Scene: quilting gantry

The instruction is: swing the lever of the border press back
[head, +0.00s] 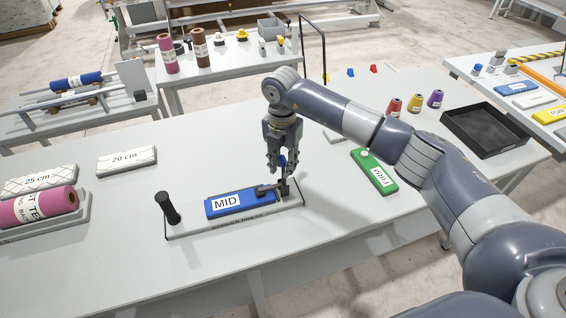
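The border press (238,225) is a light grey base with lettering on its front edge, on the grey table. A blue block labelled MID (228,204) lies on it. A black cylindrical knob (168,209) leans at the press's left end. Dark fittings (272,190) sit at its right end, with a dark upright piece, perhaps the lever, rising there. My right gripper (282,172) points down at this end, its fingers around or just before the upright piece. Whether they grip it is too small to tell. My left gripper is out of view.
A green block labelled FIRM (374,172) lies to the right under my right arm. Small coloured spools (415,103) and a black tray (485,130) stand farther right. A 20 cm block (126,160) and a pink roll (38,207) are left. Table in front is clear.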

